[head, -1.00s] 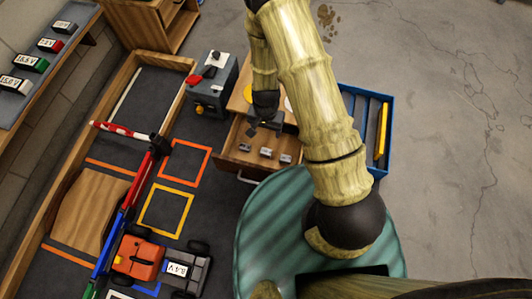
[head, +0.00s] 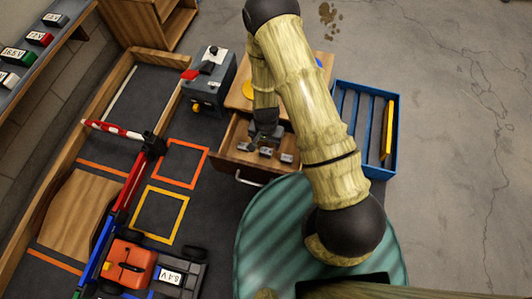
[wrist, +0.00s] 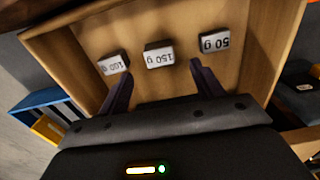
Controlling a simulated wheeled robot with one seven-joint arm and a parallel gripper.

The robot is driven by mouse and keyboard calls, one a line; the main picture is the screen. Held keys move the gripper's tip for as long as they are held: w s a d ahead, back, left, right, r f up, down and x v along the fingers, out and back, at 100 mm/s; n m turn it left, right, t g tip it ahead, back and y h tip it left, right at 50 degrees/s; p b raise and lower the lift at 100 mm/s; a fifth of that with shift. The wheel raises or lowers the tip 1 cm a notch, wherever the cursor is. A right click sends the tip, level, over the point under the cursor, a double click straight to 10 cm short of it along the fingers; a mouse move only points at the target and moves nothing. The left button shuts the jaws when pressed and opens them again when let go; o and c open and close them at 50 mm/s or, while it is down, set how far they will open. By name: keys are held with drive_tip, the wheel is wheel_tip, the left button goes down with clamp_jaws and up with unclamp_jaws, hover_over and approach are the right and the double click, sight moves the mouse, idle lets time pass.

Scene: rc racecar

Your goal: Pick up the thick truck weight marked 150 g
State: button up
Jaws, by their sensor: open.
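Three small grey weights lie in a row in an open wooden drawer (wrist: 190,22). In the wrist view the middle one is marked 150 g (wrist: 159,55). The one on the left reads 100 g (wrist: 114,64), and the one on the right reads 50 g (wrist: 210,41). In the head view the row shows too, with the middle weight (head: 266,152) just in front of my gripper (head: 263,137). My gripper (wrist: 158,80) is open and empty. Its fingers point into the drawer, and the 150 g weight lies ahead between them, apart from both.
The drawer walls stand close around the weights. A blue slatted crate (head: 393,150) is to the right. A grey machine box (head: 210,85) is to the left, and a track with an orange truck (head: 130,264) is at lower left.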

sight(266, 151)
drive_tip(key=shift+f, duration=0.1)
wheel_tip(266, 151, down, 5)
drive_tip(key=b, duration=0.4)
idle(0.5)
drive_tip(key=c, duration=1.2)
drive_tip(key=shift+o, duration=0.2)
wheel_tip(266, 151, up, 10)
drive_tip(key=p, duration=0.5)
drive_tip(key=shift+p, duration=0.4)
